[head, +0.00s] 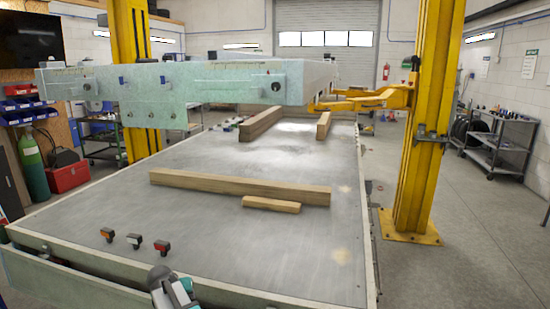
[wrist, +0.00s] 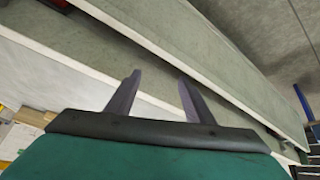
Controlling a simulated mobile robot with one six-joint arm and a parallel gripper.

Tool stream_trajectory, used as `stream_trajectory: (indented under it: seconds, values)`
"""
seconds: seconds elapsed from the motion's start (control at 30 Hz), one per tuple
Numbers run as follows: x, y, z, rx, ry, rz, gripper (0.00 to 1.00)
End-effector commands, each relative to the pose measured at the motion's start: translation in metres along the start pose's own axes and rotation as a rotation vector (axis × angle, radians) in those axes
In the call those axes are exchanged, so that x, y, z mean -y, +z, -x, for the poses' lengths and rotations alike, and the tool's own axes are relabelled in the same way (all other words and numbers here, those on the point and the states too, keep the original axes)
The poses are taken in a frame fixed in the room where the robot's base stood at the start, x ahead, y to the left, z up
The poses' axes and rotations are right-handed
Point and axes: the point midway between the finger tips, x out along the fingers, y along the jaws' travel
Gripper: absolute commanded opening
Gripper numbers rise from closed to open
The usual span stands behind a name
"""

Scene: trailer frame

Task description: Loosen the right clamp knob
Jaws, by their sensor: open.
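A pale green frame (head: 215,88) spans the upper left of the head view. Its front face carries a plate with a small dark round fitting (head: 275,86) on the right and a similar one (head: 93,88) on the left. I cannot tell for certain that the right fitting is the clamp knob. My gripper (wrist: 158,76) is open and empty in the wrist view, with a pale ledge behind its two dark fingers. No knob shows between them. In the head view, part of my arm shows at the bottom, well below and apart from the frame.
A yellow post (head: 425,120) stands right, another (head: 130,50) left.

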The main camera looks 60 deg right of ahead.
Motion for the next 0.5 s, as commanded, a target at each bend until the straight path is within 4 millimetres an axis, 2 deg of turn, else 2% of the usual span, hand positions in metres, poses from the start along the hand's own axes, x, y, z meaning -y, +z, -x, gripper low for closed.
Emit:
stream_trajectory:
  seconds: [0.03, 0.1, 0.27, 0.5]
  values:
    - [-0.01, -0.027, 0.01, -0.036, 0.005, -0.033, 0.48]
    - [-0.023, -0.059, 0.023, -0.083, 0.012, -0.074, 0.48]
    - [-0.058, -0.127, 0.058, -0.192, 0.028, -0.169, 0.48]
    - [-0.118, -0.222, 0.121, -0.357, 0.051, -0.305, 0.48]
